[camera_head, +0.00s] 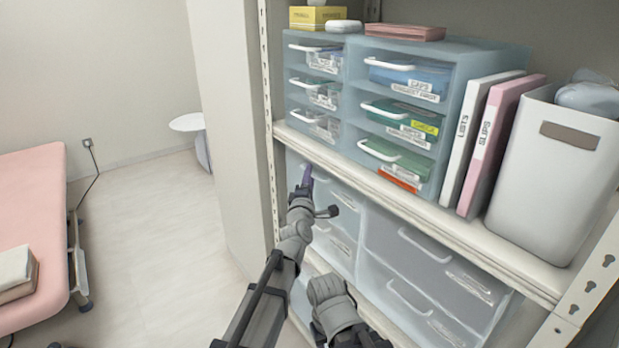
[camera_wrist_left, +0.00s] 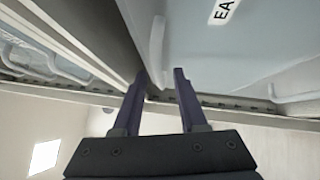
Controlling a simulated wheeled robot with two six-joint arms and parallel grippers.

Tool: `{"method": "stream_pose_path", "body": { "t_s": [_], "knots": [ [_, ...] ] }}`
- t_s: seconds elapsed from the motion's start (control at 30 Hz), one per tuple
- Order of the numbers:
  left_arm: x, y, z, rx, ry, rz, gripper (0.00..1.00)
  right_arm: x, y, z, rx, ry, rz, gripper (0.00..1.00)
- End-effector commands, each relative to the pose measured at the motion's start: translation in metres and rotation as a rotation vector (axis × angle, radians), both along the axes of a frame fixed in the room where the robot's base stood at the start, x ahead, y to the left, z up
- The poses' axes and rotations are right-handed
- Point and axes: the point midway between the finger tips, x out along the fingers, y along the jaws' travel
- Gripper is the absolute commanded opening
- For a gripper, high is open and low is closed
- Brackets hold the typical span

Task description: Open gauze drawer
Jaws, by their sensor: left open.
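My left gripper (camera_head: 308,178) is in front of the upper left drawer (camera_head: 342,205) of the clear lower drawer unit, under the shelf board. In the left wrist view its two dark purple fingers (camera_wrist_left: 160,74) are apart and hold nothing. A pale upright handle (camera_wrist_left: 157,45) on a translucent drawer front (camera_wrist_left: 200,55) appears between the fingertips in the picture; I cannot tell whether it lies within the jaws. A label by it shows only "EA". No label reading gauze is legible. The drawers look shut. My right gripper is out of view.
Above, the shelf board (camera_head: 440,222) carries a blue-grey drawer unit (camera_head: 357,75), white and pink binders (camera_head: 500,140) and a white bin (camera_head: 550,175). A rack post (camera_head: 268,130) stands close left of my gripper.

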Motion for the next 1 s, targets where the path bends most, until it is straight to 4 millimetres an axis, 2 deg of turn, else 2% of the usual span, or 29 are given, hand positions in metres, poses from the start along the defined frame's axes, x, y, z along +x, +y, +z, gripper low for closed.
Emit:
{"method": "stream_pose_path", "body": {
  "t_s": [0.1, 0.47, 1.0],
  "knots": [
    [-0.0005, 0.0003, -0.0002, 0.0, 0.0, 0.0, 0.41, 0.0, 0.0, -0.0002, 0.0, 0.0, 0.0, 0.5],
    [-0.0006, 0.0003, -0.0002, 0.001, 0.0, 0.0, 0.0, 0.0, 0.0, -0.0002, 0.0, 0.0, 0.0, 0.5],
    [-0.0007, 0.0002, -0.0003, 0.001, 0.001, 0.0, 0.0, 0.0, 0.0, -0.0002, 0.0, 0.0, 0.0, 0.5]
  ]
}}
